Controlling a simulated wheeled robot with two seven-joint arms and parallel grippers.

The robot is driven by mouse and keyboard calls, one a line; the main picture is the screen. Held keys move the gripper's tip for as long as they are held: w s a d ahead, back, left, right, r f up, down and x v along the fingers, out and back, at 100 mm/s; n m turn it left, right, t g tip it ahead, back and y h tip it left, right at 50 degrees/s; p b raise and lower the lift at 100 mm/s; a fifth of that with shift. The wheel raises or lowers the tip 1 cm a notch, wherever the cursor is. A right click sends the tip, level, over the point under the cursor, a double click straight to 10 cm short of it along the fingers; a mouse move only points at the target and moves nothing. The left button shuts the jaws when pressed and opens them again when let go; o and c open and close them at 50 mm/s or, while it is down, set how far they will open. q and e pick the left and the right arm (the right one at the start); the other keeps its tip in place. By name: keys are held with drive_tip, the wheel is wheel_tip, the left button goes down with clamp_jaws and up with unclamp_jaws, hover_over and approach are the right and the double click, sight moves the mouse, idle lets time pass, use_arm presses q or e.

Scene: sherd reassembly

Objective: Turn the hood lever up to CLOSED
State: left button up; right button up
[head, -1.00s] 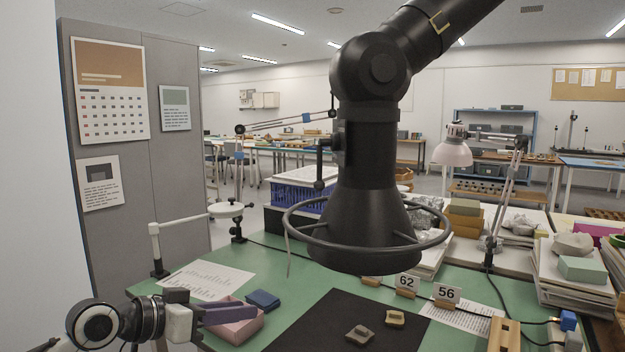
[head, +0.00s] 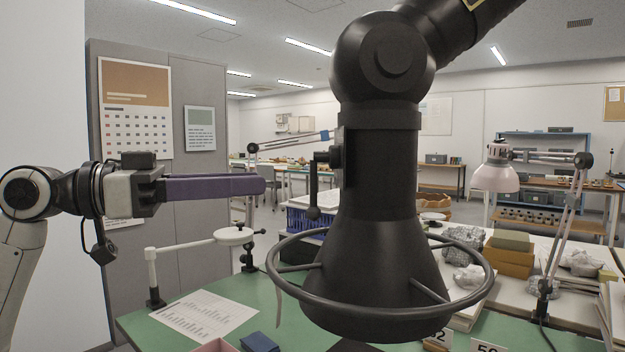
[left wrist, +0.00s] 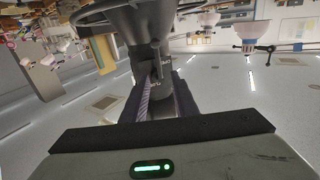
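The black extraction hood (head: 384,285) hangs from a jointed black arm in the middle of the head view, with a ring around its rim. The hood lever (head: 314,185) is on the left side of its neck and hangs straight down, with a round knob at its lower end. My left gripper (head: 262,186) is level with the lever, to its left and apart from it, with purple fingers pointing right. In the left wrist view its fingers (left wrist: 160,100) stand apart with nothing held between them, and the hood (left wrist: 150,25) shows beyond. My right gripper is out of view.
A white jointed arm with a round plate (head: 233,235) stands below my left gripper on the green table (head: 165,328). A pink desk lamp (head: 497,172) stands at the right. The hood ring (head: 290,300) juts out below the lever.

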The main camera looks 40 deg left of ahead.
use_arm(q)
drive_tip(key=p+x, duration=0.2)
drive_tip(key=x, duration=0.6)
drive_tip(key=shift+w+d, duration=0.25)
drive_tip(key=shift+d, duration=0.05)
clamp_jaws()
idle(1.1)
